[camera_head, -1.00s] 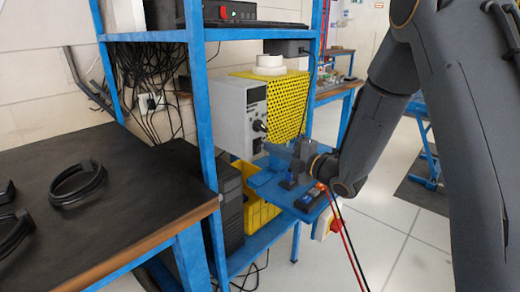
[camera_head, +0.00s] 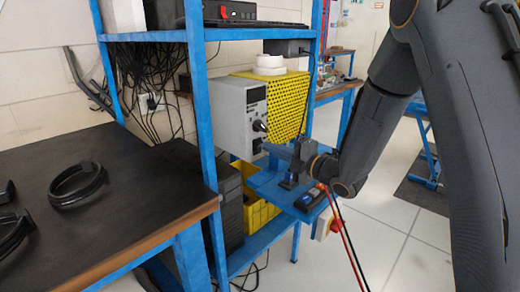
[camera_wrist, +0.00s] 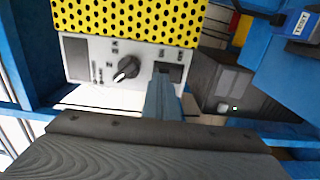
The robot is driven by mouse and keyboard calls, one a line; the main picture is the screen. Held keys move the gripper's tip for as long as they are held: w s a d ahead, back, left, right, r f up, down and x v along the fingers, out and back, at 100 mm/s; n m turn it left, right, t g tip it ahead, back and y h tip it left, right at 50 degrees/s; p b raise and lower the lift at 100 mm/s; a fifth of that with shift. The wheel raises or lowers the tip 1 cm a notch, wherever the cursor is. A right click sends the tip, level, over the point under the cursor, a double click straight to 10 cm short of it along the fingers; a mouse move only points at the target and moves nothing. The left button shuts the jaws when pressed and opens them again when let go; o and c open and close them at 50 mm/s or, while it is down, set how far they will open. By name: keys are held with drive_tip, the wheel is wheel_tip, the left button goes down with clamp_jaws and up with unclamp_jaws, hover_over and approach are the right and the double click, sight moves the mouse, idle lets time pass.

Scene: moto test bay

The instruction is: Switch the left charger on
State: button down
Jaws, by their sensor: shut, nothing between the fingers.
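A grey box (camera_head: 229,110) with a yellow perforated cover (camera_head: 285,98) stands on the blue rack, with a black knob (camera_head: 260,126) on its front. In the wrist view the knob (camera_wrist: 126,68) carries a light pointer mark, tilted from upright in the picture. My gripper (camera_head: 272,149) is shut and empty, just below the knob in the head view. In the wrist view its fingers (camera_wrist: 162,84) lie right of the knob and appear apart from it. No label names a left charger, so I cannot tell which device it is.
A blue platform (camera_head: 270,187) below my gripper bears small dark devices (camera_head: 311,197). A yellow bin (camera_head: 258,213) sits beneath. A black unit with a red switch (camera_head: 229,11) is on the upper shelf. Blue rack posts (camera_head: 200,120) stand close by. A dark bench (camera_head: 125,185) is left.

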drive_tip(key=shift+b+x, duration=0.4)
drive_tip(key=shift+x, duration=0.8)
drive_tip(key=shift+w+a+r, duration=0.1)
drive_tip(key=shift+a+r, duration=0.15)
drive_tip(key=shift+r, duration=0.05)
idle(0.4)
drive_tip(key=shift+d, duration=0.1)
drive_tip(key=shift+s+d+f, duration=0.2)
drive_tip(key=shift+s+d, duration=0.35)
approach(257, 141)
drive_tip(key=shift+f+p+v, duration=0.2)
drive_tip(key=shift+p+v, duration=0.1)
drive_tip(key=shift+v, duration=1.05)
